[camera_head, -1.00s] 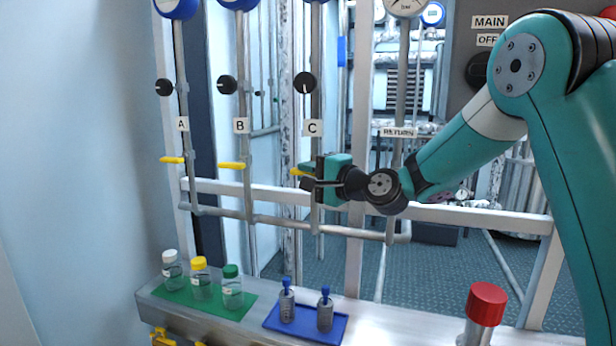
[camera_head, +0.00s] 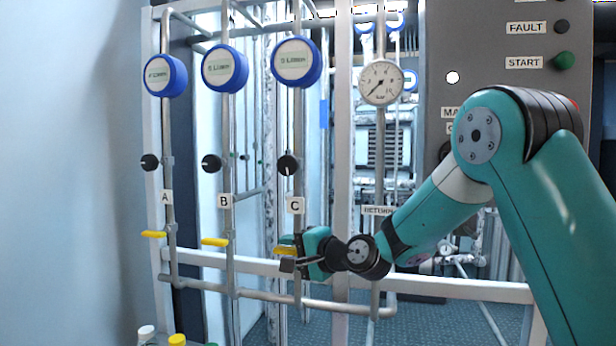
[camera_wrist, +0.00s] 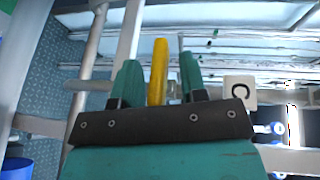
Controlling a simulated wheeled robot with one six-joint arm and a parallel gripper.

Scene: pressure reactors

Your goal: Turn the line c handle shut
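The line C handle is a yellow lever (camera_head: 285,250) on the vertical pipe below the "C" label (camera_head: 295,205). It points out sideways from the pipe, like the levers on lines A and B. My gripper (camera_head: 300,258) is at this lever and partly covers it and the pipe. In the wrist view, the yellow lever (camera_wrist: 158,72) stands between the two teal fingers of my gripper (camera_wrist: 160,82), with a visible gap on each side. The fingers are open. The "C" label (camera_wrist: 240,90) shows to the right of them.
Yellow levers on line A (camera_head: 153,234) and line B (camera_head: 214,241) lie to the left. Black knobs, blue-rimmed gauges and a return gauge (camera_head: 381,82) are above. A horizontal frame bar (camera_head: 450,287) runs behind my arm. Bottle caps (camera_head: 177,340) show at the bottom left.

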